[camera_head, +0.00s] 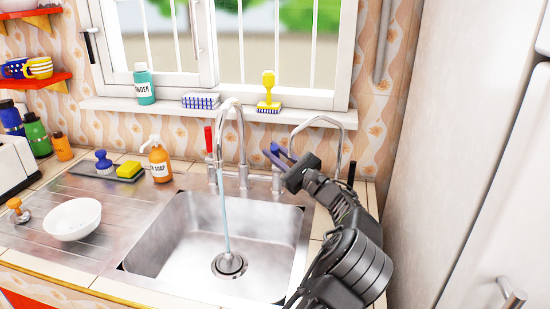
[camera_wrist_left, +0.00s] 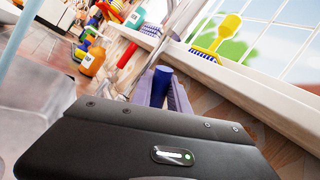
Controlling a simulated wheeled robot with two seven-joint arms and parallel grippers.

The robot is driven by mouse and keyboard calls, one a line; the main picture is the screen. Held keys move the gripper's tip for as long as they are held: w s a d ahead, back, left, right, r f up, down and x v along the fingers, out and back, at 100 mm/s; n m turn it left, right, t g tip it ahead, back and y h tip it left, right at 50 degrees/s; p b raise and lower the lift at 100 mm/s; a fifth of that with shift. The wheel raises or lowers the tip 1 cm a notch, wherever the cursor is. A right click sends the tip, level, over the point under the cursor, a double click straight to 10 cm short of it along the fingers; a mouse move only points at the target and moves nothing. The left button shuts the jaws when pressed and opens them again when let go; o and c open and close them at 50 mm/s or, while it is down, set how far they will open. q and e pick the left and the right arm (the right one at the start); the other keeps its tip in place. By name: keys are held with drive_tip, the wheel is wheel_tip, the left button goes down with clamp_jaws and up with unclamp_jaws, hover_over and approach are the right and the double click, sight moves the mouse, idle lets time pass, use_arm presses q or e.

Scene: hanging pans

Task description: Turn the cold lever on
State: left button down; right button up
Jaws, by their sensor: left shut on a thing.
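My left gripper (camera_head: 278,154) reaches in from the lower right, just right of the tap. Its purple fingers are shut on the blue cold lever (camera_wrist_left: 160,86), which shows between them in the left wrist view. In the head view I cannot make the blue lever out clearly from the fingers. The red lever (camera_head: 208,139) stands upright left of the chrome spout (camera_head: 231,104); it also shows in the left wrist view (camera_wrist_left: 131,72). A pale blue stream of water (camera_head: 225,218) falls from the spout to the drain (camera_head: 229,264). My right gripper is out of view.
The steel sink basin (camera_head: 180,240) is empty apart from the water. A second curved spout (camera_head: 321,121) stands behind my gripper. A yellow brush (camera_head: 268,90) and a sponge (camera_head: 201,100) sit on the sill. An orange soap bottle (camera_head: 160,160) and white bowl (camera_head: 72,219) are left.

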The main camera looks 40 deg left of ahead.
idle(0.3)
use_arm(q)
drive_tip(key=c, duration=1.3)
unclamp_jaws()
drive_tip(key=shift+d+f, duration=0.1)
drive_tip(key=b+v, duration=0.1)
drive_tip(key=v, duration=0.6)
drive_tip(key=shift+d+f, duration=0.1)
drive_tip(key=shift+d, duration=0.2)
